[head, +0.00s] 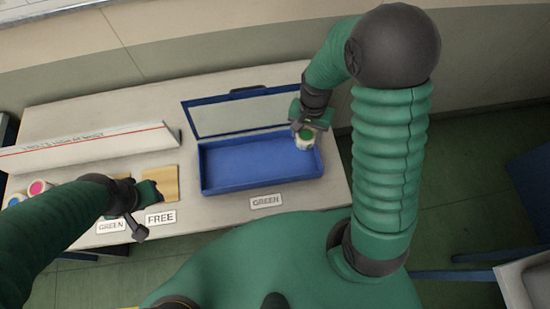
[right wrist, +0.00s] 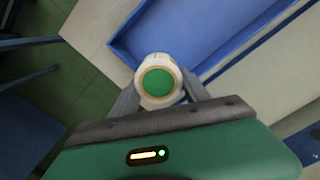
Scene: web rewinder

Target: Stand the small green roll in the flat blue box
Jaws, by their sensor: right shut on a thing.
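The small green roll (head: 304,137), white with a green end, is in my right gripper (head: 306,130) at the right end of the flat blue box. In the right wrist view the roll (right wrist: 159,83) sits between the two grey fingers of my right gripper (right wrist: 160,90), its green end facing the camera. The flat blue box (head: 245,163) is open, with its lid raised at the back, and its floor looks empty. I cannot tell whether the roll touches the box. My left gripper (head: 148,192) is over the table's left part; its fingers are not clear.
A tan square (head: 165,183) lies beside my left gripper. Rolls with pink (head: 37,188) and blue (head: 15,200) ends stand at the far left. A long white folded board (head: 90,147) runs behind them.

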